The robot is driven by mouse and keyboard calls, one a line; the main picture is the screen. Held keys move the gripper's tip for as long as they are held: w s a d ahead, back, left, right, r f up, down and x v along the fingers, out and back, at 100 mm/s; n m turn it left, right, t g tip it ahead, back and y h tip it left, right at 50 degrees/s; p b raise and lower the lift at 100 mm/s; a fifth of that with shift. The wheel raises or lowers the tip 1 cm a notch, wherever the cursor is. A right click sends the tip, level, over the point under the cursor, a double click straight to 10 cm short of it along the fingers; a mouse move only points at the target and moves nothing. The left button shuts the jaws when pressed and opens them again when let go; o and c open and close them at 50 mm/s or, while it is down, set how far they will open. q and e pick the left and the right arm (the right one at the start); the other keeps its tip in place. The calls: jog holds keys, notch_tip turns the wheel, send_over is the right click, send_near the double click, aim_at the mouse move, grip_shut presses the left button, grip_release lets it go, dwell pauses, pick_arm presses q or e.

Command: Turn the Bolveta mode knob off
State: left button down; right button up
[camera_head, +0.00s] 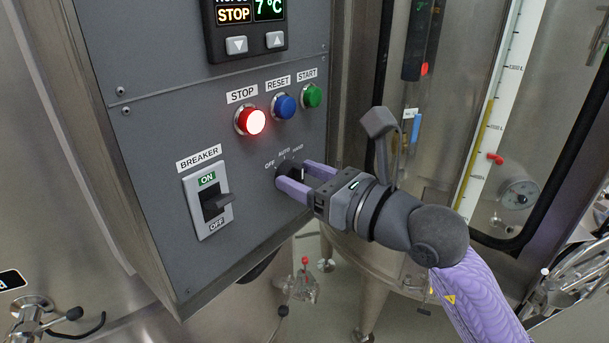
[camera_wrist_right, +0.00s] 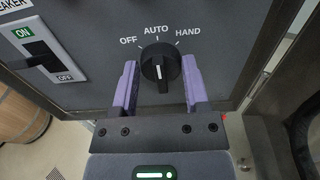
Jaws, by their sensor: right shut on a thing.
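The black mode knob (camera_head: 295,169) sits low on the grey control panel, under the labels OFF, AUTO and HAND. In the right wrist view the knob (camera_wrist_right: 160,68) shows from the front, and its white mark stands about upright, toward AUTO. My right gripper (camera_head: 293,174) reaches in from the right with its purple fingers on either side of the knob, shut on it. The fingers also show in the right wrist view (camera_wrist_right: 159,80), one left and one right of the knob. They partly hide the knob in the head view. My left gripper is not in view.
A breaker (camera_head: 212,200) with a protruding lever is left of the knob. Lit red STOP (camera_head: 251,121), blue RESET (camera_head: 285,106) and green START (camera_head: 312,96) buttons are above, below a display (camera_head: 246,22) reading STOP and 7 °C. Steel vats stand behind the panel.

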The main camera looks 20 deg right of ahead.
grip_shut()
jog(key=shift+f+n+b, duration=0.2)
jog(key=shift+n+b, duration=0.9)
jog(key=shift+b, duration=0.15)
jog(key=n+b, duration=0.3)
jog(key=shift+s+a+b, duration=0.1)
jog(key=shift+b, duration=0.2)
jog(key=shift+a+n+b, duration=0.1)
jog(key=shift+n+b, duration=1.65)
jog(key=shift+n, duration=0.15)
jog(key=shift+r, duration=0.1)
jog(key=o, duration=0.9)
grip_release()
jog(key=shift+s, duration=0.1)
jog(key=shift+c, duration=0.2)
